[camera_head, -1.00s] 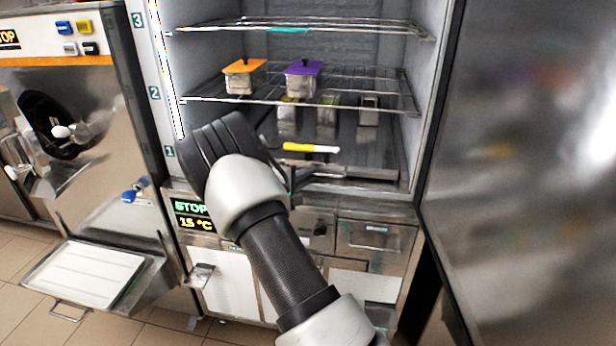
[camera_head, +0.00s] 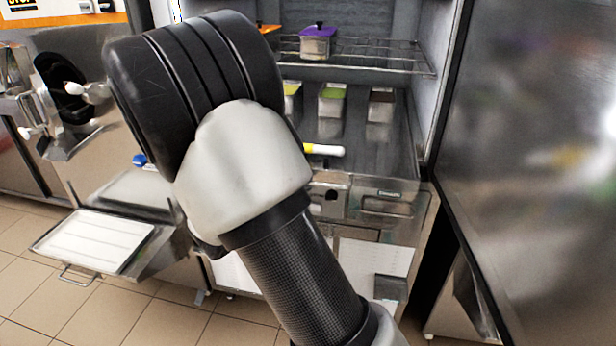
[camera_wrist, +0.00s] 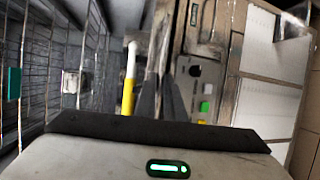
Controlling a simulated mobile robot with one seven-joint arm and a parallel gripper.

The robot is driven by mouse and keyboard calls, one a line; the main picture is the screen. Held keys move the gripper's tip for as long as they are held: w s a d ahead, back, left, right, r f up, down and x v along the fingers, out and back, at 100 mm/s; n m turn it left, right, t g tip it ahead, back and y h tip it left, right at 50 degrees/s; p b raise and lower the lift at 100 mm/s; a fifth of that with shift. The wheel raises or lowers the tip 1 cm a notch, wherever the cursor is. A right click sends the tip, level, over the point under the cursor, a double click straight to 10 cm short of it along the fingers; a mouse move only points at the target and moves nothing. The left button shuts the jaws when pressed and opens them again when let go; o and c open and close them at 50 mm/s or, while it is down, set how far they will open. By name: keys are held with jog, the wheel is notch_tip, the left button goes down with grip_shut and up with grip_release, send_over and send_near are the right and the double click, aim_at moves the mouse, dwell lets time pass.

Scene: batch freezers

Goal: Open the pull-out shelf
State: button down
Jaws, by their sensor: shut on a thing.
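The pull-out shelf (camera_head: 372,155) is the dark metal bottom shelf of the open freezer. In the head view it reaches forward over the front panel, and my arm hides its left part. A yellow container (camera_head: 291,97), a green one (camera_head: 332,100) and a brown one (camera_head: 381,105) stand on it. A yellow-and-white tool (camera_head: 325,150) lies near its front; it also shows in the wrist view (camera_wrist: 129,82). My gripper (camera_wrist: 159,100) is shut on the shelf's front edge in the wrist view. In the head view my wrist hides the fingers.
A wire rack (camera_head: 385,60) above holds a container with a purple lid (camera_head: 318,42). The freezer door (camera_head: 530,150) stands open at the right. A machine with a white tray (camera_head: 95,240) is at the left. Tiled floor (camera_head: 150,325) shows in front.

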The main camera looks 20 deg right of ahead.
jog(key=s+a+b, duration=0.1)
jog(key=s+a, duration=0.2)
jog(key=s, duration=0.2)
jog(key=shift+a, duration=0.25)
jog(key=c, duration=2.1)
grip_release()
jog(key=p+v, duration=0.2)
jog(key=v, duration=1.5)
jog(key=shift+s+a, duration=0.15)
